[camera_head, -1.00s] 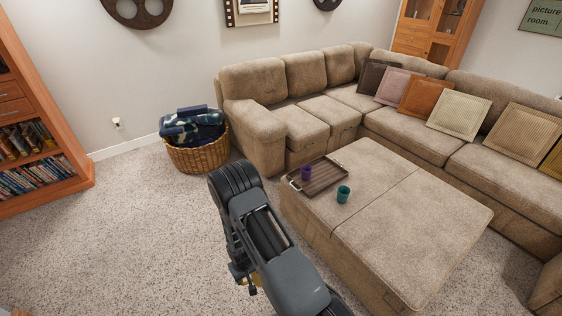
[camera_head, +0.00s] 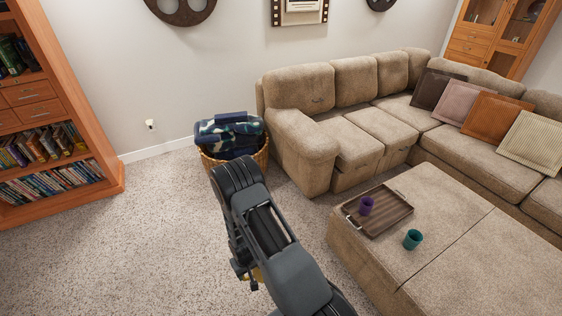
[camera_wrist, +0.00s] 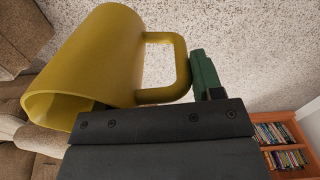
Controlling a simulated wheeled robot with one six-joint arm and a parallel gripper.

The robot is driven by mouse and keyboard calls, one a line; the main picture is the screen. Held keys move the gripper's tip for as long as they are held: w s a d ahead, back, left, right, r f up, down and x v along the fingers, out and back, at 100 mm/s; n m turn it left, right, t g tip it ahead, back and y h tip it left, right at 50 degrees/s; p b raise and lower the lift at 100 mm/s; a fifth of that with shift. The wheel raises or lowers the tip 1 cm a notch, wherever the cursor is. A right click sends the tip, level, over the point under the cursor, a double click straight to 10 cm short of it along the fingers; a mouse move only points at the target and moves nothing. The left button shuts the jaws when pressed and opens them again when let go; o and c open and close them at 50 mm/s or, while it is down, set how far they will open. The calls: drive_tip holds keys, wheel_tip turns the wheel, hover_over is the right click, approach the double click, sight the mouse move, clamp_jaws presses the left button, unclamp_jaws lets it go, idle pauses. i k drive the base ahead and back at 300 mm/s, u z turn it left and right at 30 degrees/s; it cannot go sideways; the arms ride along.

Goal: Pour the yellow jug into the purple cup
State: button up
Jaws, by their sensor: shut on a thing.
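The purple cup (camera_head: 366,205) stands upright on a brown wooden tray (camera_head: 390,213) on the beige ottoman. The yellow jug (camera_wrist: 95,65) fills the upper left of the wrist view, its open mouth toward the lower left. My gripper (camera_wrist: 203,75) is shut on the jug's handle; one green finger pad shows beside it, and the dark gripper body hides the rest. In the head view my arm covers most of the jug, and only a sliver of yellow shows below it. The jug is well left of the purple cup and apart from it. Its contents cannot be seen.
A teal cup (camera_head: 413,239) stands on the ottoman (camera_head: 450,225) beside the tray. A sectional sofa (camera_head: 345,148) runs behind it. Carpet (camera_head: 130,240) is clear at the left.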

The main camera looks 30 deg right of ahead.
sight(366, 204)
drive_tip(key=z, duration=0.1)
drive_tip(key=i, duration=1.2)
drive_tip(key=z, duration=0.7)
drive_tip(key=i, duration=0.8)
drive_tip(key=z, duration=1.65)
drive_tip(key=i, duration=0.8)
drive_tip(key=z, duration=0.65)
